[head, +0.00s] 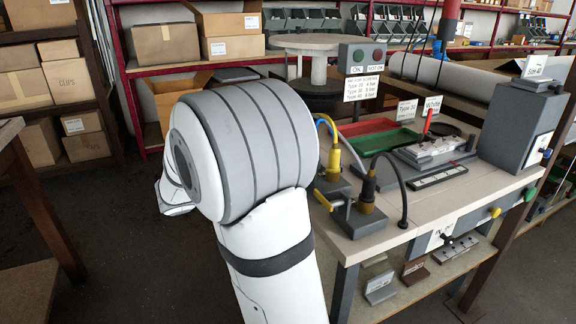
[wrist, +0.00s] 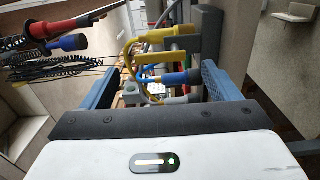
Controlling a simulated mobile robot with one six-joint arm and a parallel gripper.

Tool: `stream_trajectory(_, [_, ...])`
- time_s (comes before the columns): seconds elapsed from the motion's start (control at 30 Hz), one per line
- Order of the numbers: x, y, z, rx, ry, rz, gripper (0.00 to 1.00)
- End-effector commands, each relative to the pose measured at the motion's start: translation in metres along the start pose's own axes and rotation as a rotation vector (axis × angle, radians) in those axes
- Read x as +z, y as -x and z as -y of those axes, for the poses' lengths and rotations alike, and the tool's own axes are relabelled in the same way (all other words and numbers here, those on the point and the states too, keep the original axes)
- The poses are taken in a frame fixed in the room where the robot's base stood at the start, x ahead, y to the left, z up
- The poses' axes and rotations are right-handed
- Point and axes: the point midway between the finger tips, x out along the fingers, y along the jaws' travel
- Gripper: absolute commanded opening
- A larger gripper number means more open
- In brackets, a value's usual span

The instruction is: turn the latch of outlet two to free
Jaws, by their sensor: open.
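Two grey outlet blocks stand at the near left corner of the bench in the head view, one with a yellow plug (head: 329,158) and one with a black plug (head: 368,188). A yellow lever (head: 324,200) shows beside them. I cannot tell which outlet is number two. In the wrist view, a yellow plug (wrist: 208,45) and a yellow bar (wrist: 162,79) show ahead of my gripper (wrist: 168,69). The gripper is open, its blue-grey fingers apart, and nothing is visibly clamped. My arm hides the gripper in the head view.
A yellow cable (wrist: 130,60) and a blue-ended part (wrist: 182,78) crowd the space ahead. Red (wrist: 48,27) and blue (wrist: 68,43) tools with coiled cords are at left. In the head view, a sign post (head: 361,58), green tray (head: 388,140) and grey cabinet (head: 522,125) stand on the bench.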

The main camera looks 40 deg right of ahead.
Motion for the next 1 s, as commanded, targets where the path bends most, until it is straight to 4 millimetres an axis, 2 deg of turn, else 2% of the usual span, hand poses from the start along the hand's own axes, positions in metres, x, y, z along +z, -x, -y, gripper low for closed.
stream_trajectory(0.1, [-0.001,0.019,-0.002,0.000,0.001,-0.004,0.83])
stream_trajectory(0.3, [-0.001,0.034,0.000,0.001,0.000,0.000,0.83])
stream_trajectory(0.83, [0.000,0.034,-0.001,-0.003,0.001,0.001,0.83])
stream_trajectory(1.0, [0.019,0.029,-0.018,-0.121,0.049,0.024,0.83])
